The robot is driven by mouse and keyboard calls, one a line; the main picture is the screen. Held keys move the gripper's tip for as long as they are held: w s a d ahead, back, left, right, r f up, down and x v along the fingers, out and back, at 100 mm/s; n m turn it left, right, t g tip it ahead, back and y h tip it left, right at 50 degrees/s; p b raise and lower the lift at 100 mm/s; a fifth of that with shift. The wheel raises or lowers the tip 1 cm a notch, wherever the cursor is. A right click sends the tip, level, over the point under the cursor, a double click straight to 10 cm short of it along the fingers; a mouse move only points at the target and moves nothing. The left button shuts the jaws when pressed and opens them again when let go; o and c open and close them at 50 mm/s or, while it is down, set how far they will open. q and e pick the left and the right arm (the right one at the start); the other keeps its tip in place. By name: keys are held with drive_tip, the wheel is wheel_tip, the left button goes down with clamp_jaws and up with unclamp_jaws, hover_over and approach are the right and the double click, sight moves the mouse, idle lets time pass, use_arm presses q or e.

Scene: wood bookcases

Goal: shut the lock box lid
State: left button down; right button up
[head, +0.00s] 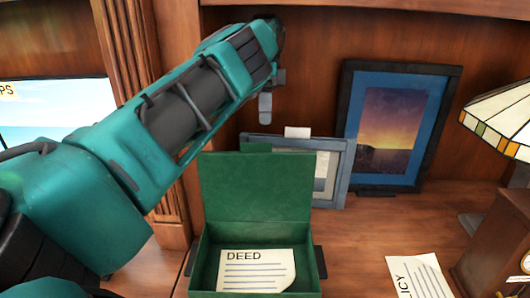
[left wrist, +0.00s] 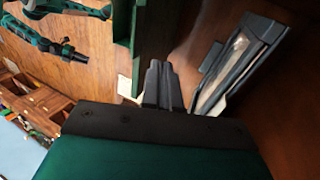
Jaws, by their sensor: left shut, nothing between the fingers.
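The lock box (head: 208,270) is a green box on the wooden surface, with its lid (head: 257,185) standing open, upright at the back. A paper marked DEED (head: 256,270) lies in it. My left arm reaches over from the left. My left gripper (head: 265,107) is shut and empty, above and behind the lid's top edge. In the left wrist view the shut fingers (left wrist: 161,84) show beside a narrow green strip (left wrist: 137,40), which looks like the lid edge-on. I cannot tell whether they touch. Small teal and black parts at the wrist view's upper left look like my right arm.
A small grey picture frame (head: 341,180) leans just behind the box, also seen in the left wrist view (left wrist: 240,65). A larger dark frame (head: 398,125) stands behind it. A POLICY paper (head: 420,278), a stained-glass lamp (head: 505,115) and a wooden case (head: 500,240) are at right.

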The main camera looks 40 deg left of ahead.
sight(265, 152)
use_arm(q)
drive_tip(key=shift+b+x, duration=1.2)
drive_tip(key=shift+x, duration=3.45)
